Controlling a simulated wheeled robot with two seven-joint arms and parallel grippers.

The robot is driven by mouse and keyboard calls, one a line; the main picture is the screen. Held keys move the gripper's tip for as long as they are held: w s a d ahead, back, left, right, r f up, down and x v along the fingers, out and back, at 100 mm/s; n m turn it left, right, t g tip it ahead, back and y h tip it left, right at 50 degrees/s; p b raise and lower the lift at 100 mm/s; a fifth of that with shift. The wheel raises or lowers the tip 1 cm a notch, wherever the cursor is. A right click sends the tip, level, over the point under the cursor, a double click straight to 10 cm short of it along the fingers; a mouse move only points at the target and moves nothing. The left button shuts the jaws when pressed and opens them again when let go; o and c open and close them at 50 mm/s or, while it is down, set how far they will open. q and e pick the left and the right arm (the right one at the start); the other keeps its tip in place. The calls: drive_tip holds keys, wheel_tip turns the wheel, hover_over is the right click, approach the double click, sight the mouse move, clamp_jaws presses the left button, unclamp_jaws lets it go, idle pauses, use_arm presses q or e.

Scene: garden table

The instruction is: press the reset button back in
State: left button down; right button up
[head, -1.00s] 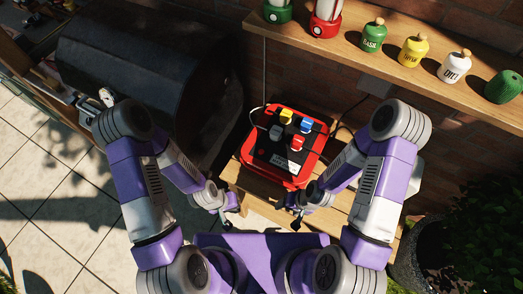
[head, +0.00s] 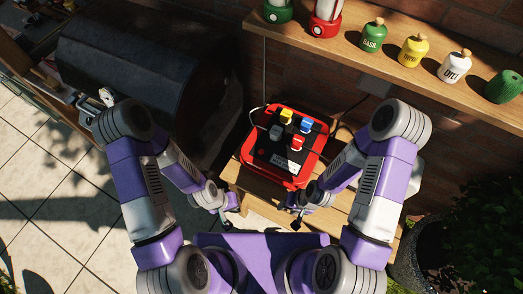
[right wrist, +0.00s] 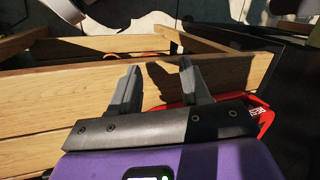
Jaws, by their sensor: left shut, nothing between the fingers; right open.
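A red box with a black top (head: 262,157) sits on the wooden table, with yellow, blue, red and grey plugs standing in it. A small pale label (head: 286,163) shows near its front edge; I cannot make out a reset button. In the right wrist view a red edge with white lettering (right wrist: 257,112) shows at the right, partly hidden by my gripper. My left gripper (head: 228,224) is shut and empty, in front of the box to the left. My right gripper (head: 296,224) is open and empty, in front of the box; its fingers also show in the right wrist view (right wrist: 160,85).
The slatted wooden table (head: 235,178) carries the box. A wooden shelf (head: 345,60) behind holds lanterns and several labelled jars (head: 413,52). A dark barrel grill (head: 140,70) stands at left, a leafy plant (head: 465,215) at right. Dark cables run from the box.

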clamp_jaws()
idle(1.4)
